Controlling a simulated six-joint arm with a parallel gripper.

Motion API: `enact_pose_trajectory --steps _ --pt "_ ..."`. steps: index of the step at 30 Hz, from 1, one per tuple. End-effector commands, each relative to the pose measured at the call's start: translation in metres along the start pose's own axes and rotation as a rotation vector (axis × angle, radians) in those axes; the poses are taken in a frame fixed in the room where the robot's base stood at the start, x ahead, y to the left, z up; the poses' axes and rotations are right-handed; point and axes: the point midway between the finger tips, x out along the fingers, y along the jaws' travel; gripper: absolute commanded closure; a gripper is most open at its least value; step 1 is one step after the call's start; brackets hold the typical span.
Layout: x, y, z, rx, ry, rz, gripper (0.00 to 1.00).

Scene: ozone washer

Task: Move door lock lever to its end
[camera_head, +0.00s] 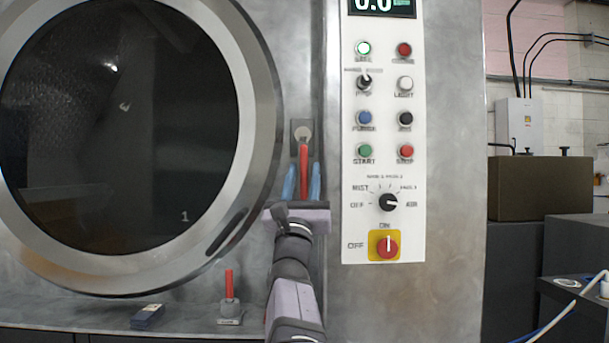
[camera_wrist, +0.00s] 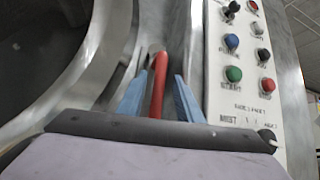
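The door lock lever (camera_head: 304,158) is a red handle hanging from a small grey pivot plate between the round door and the control panel. It points downward, close to vertical. It also shows in the wrist view (camera_wrist: 158,88), tilted slightly. My gripper (camera_head: 303,165) has two blue fingers, one on each side of the lever's lower part. In the wrist view my gripper (camera_wrist: 160,76) is open, with gaps between the lever and both fingers. The lever's lowest end is hidden behind my gripper's body.
The round door (camera_head: 262,130) with dark glass fills the left. The white control panel (camera_head: 383,225) with buttons and knobs is close on the right. A second red handle (camera_head: 229,284) on a small base and a dark blue block (camera_head: 147,316) are on the ledge below.

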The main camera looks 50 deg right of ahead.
Motion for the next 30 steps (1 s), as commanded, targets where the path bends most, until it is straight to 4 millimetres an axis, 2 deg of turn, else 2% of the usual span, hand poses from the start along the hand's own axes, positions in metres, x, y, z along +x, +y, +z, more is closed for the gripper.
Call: enact_pose_trajectory --steps 6,13,18,30 --pt "-0.03 0.001 -0.002 0.0 0.0 0.001 0.68" --pt "-0.051 0.0 -0.001 -0.001 0.001 0.001 0.68" --pt "-0.058 0.0 0.0 -0.002 0.0 0.0 0.68" --pt "-0.058 0.0 0.0 -0.002 0.0 0.0 0.68"
